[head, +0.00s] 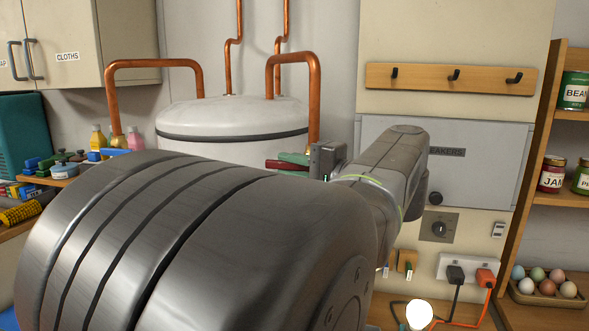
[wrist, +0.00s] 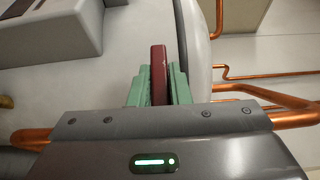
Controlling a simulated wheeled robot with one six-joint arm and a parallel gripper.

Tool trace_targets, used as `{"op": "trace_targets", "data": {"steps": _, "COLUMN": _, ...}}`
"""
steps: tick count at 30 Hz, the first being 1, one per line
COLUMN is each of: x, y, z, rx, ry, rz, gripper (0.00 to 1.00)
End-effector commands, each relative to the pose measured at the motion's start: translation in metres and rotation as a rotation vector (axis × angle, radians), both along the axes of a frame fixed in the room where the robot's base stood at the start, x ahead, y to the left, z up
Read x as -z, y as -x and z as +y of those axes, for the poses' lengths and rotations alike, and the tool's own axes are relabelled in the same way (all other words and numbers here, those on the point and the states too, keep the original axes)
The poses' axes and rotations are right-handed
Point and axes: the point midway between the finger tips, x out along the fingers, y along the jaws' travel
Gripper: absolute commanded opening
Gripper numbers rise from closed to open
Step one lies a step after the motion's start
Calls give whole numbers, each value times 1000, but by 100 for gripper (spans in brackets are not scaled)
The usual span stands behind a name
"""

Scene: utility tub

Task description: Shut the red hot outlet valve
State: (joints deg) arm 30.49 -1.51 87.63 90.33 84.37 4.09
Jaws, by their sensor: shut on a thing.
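The red hot outlet valve's lever (wrist: 158,62) stands between the two green finger pads of my gripper (wrist: 158,84) in the wrist view. The pads press on both its sides. In the head view a bit of the red lever (head: 279,164) shows beside a green finger, just in front of the white tank (head: 232,112). The lever lies roughly level there. The valve body and its pivot are hidden behind my arm and gripper, so I cannot tell how far the lever is turned.
A copper pipe (head: 313,118) comes down at the tank's right side, close to my gripper. Another copper pipe (head: 112,100) bends down on the left. A grey breaker panel (head: 480,150) is right of my wrist. Bottles (head: 98,138) stand on the left counter.

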Motion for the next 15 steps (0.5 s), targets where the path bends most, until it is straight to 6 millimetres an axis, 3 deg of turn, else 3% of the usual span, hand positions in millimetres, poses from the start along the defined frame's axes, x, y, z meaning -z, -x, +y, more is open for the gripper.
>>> {"op": "trace_targets", "data": {"steps": 7, "x": -1, "y": 0, "z": 0, "rx": 0, "ry": -7, "rz": 0, "gripper": 0}}
{"op": "trace_targets", "data": {"steps": 8, "x": -1, "y": 0, "z": 0, "rx": 0, "ry": -7, "rz": 0, "gripper": 19}}
{"op": "trace_targets", "data": {"steps": 11, "x": -1, "y": 0, "z": 0, "rx": 0, "ry": -6, "rz": -1, "gripper": 38}}
{"op": "trace_targets", "data": {"steps": 15, "x": -1, "y": 0, "z": 0, "rx": -1, "ry": -4, "rz": -1, "gripper": 38}}
